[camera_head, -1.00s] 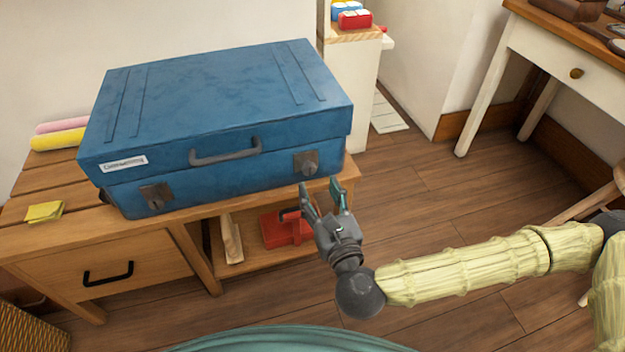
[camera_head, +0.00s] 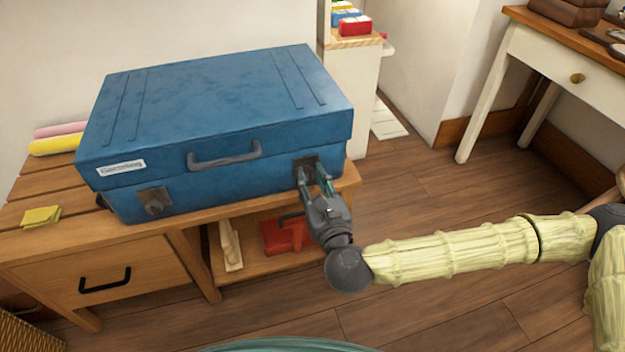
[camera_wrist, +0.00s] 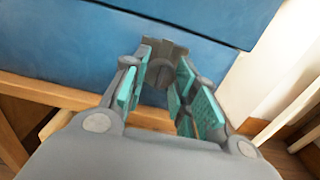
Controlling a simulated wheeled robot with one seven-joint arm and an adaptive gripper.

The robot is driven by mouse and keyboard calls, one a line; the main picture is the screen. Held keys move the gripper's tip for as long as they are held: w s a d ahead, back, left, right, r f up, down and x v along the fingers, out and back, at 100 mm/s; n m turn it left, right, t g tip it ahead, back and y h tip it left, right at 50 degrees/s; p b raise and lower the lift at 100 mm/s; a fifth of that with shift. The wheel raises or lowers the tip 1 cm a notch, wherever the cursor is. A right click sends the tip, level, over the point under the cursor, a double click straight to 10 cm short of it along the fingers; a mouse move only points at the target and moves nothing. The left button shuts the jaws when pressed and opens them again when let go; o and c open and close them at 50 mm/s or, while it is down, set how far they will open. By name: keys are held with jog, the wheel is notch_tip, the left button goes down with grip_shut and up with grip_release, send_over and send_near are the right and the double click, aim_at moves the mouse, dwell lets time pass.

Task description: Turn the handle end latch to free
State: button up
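A blue suitcase (camera_head: 215,120) lies closed on a wooden bench, with a grey carrying handle (camera_head: 224,156) on its front. One metal latch (camera_head: 154,201) is at the front left. The other latch (camera_head: 306,163) is at the front right, partly covered by my gripper in the head view. My gripper (camera_head: 315,178) is at that right latch, with its fingers pointing at it. In the wrist view the latch's round knob (camera_wrist: 158,74) shows between the two teal-padded fingers, which are apart. I cannot tell whether the pads touch the knob.
The wooden bench (camera_head: 150,238) has a drawer with a black pull and an open shelf holding a red object (camera_head: 285,235). A yellow pad (camera_head: 41,215) lies on its left. A white desk (camera_head: 530,55) stands at the right, with clear floor between.

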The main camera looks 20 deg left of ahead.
jog(key=shift+c, duration=1)
jog(key=shift+n+p, duration=0.3)
jog(key=shift+p, duration=0.05)
jog(key=shift+r+n+p, duration=0.2)
jog(key=shift+n+p, duration=0.6)
jog(key=shift+p, duration=0.1)
jog(key=n+p, duration=0.5)
jog(key=n, duration=0.1)
jog(key=n+p, duration=0.4)
jog(key=n, duration=0.1)
jog(key=shift+n, duration=0.4)
jog(key=shift+f+n+p, duration=0.15)
jog(key=shift+n+p, duration=1.25)
jog(key=shift+n, duration=0.6)
